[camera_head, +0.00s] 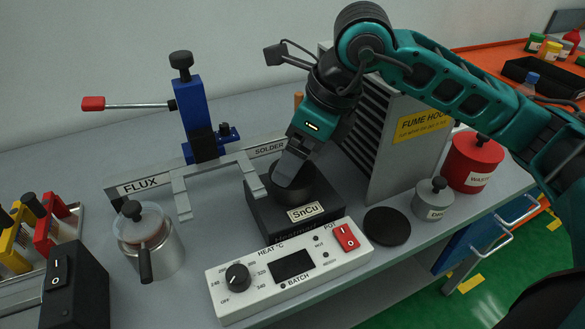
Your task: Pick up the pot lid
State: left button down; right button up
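The dark solder pot labelled SnCu (315,192) stands mid-bench on a black heater block (270,218). My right gripper (289,178) reaches down from the upper right, its grey fingers at the pot's top. They hide part of the top, so I cannot tell whether a lid sits there or whether the fingers hold anything. A flat black round disc (387,226) lies on the bench right of the heater; I cannot tell whether it is the pot lid or a rest pad. My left gripper is not in view.
The white heat control box (290,272) stands in front. The fume hood (405,140) rises behind right, near a grey lidded tin (432,200) and red waste can (472,163). A FLUX jar (150,245) and blue clamp stand (193,110) are left.

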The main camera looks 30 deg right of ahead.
jog(key=shift+x, duration=0.9)
jog(key=shift+c, duration=0.2)
